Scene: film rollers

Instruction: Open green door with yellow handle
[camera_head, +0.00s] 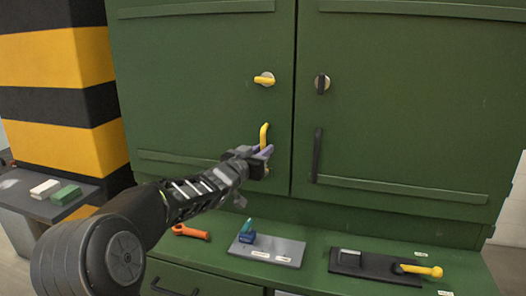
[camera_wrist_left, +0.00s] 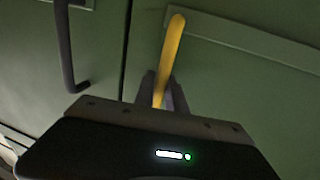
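The green door with the yellow handle (camera_head: 196,95) is the left one of a pair and stands closed. Its upright yellow handle (camera_head: 264,135) is near the door's lower right edge; the lower part is hidden by my gripper. My left gripper (camera_head: 263,153) is at the handle's lower part. In the left wrist view its two fingers (camera_wrist_left: 162,98) are close together, one on each side of the yellow handle (camera_wrist_left: 172,48), and look shut on it. A yellow turn knob (camera_head: 264,79) on a round plate sits above the handle. My right gripper is out of view.
The right green door (camera_head: 405,95) is closed, with a black handle (camera_head: 317,155) and black knob (camera_head: 322,84). Below, a green ledge (camera_head: 320,250) holds an orange tool (camera_head: 190,231), a grey plate (camera_head: 266,251) and a black tray (camera_head: 374,268). A striped pillar (camera_head: 60,90) stands left.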

